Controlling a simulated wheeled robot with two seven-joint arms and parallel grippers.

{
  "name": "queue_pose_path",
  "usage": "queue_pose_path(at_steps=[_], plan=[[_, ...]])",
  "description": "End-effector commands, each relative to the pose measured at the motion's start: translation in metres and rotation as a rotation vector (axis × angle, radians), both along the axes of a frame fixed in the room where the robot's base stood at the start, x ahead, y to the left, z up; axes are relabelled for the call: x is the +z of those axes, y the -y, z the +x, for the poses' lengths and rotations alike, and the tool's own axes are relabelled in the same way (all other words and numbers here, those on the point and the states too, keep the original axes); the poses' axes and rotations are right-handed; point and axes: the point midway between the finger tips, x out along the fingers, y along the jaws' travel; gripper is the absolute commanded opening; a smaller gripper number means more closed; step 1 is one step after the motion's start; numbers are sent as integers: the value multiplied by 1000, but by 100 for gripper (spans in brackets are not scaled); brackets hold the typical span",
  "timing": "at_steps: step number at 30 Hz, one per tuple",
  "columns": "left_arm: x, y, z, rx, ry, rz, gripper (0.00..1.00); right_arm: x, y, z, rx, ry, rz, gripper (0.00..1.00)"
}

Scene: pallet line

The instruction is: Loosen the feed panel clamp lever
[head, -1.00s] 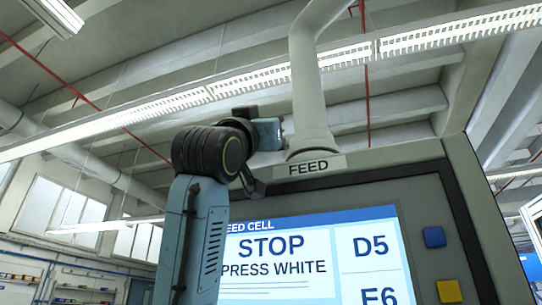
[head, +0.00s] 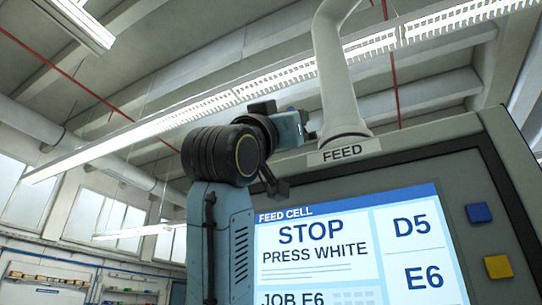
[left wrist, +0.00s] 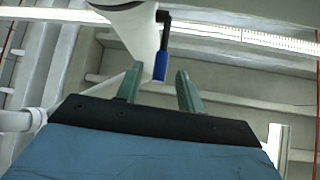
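The feed panel (head: 440,170) is a grey box with a lit screen and a "FEED" label, below a pale post (head: 343,85). In the left wrist view, the clamp lever (left wrist: 161,63) has a blue grip and a dark upper end, beside the white post. My left gripper (left wrist: 158,72) has two green fingers spread apart, with the blue grip showing in the gap between their tips; I cannot tell how deep it sits. In the head view, my left gripper (head: 306,125) is just left of the post's base, and the lever is not clear there. My right gripper is not in view.
The screen (head: 320,245) reads "STOP PRESS WHITE", with "JOB E6", "D5" and "E6". A blue button (head: 479,212) and a yellow button (head: 498,267) sit on the panel's right side. Shelves (head: 50,283) stand far off at lower left.

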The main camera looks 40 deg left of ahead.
Motion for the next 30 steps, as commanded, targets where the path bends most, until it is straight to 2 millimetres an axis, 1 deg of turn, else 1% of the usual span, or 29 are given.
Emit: queue_pose_path(at_steps=[1,3,9,12,17,30], plan=[[-13,1,-10,-1,3,1,38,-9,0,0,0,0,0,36],[-25,2,-21,-1,2,2,38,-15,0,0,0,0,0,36],[-48,4,-46,0,2,1,38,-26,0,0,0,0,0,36],[-54,5,-53,0,1,0,38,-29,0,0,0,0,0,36],[-58,5,-57,1,0,-1,38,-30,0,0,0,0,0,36],[-57,5,-57,0,0,0,38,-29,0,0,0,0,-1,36]])
